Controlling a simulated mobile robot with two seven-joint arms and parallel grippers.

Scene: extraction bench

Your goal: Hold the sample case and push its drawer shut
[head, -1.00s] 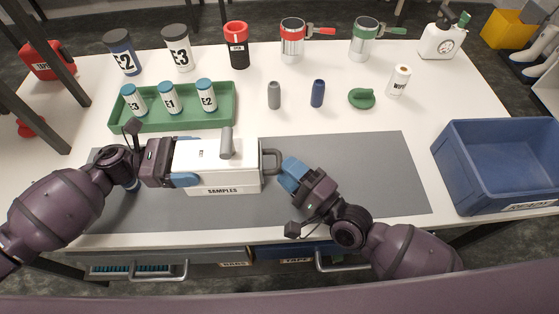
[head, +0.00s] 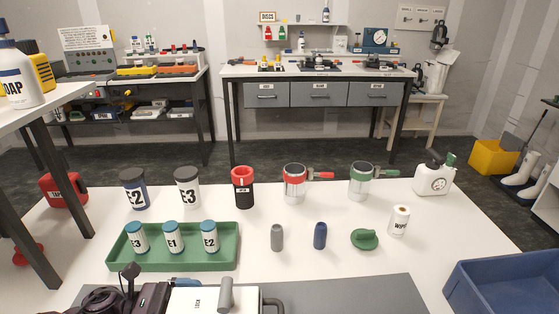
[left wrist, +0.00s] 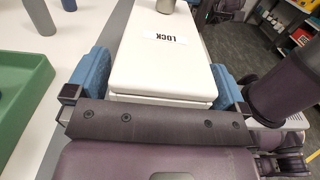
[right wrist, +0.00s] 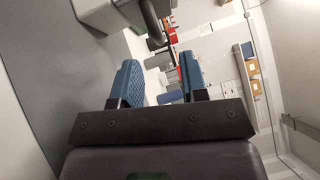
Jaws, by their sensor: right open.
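The white sample case (head: 200,300) shows only in part at the bottom edge of the head view. Its grey top post (head: 226,294) and dark end handle (head: 273,303) show there too. In the left wrist view, my left gripper (left wrist: 160,64) has its blue fingers against both sides of the case (left wrist: 160,70), by the LOCK label. My right gripper (right wrist: 161,84) is open and empty in the right wrist view. The case (right wrist: 97,12) and its dark handle (right wrist: 151,20) lie ahead of its fingers, apart from them. How far the drawer stands out cannot be told.
A green tray (head: 175,262) with several labelled vials stands behind the case. Jars, mugs, small cylinders and a green lid (head: 364,239) stand farther back. A blue bin (head: 505,285) is at the right. The grey mat (head: 350,292) right of the case is clear.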

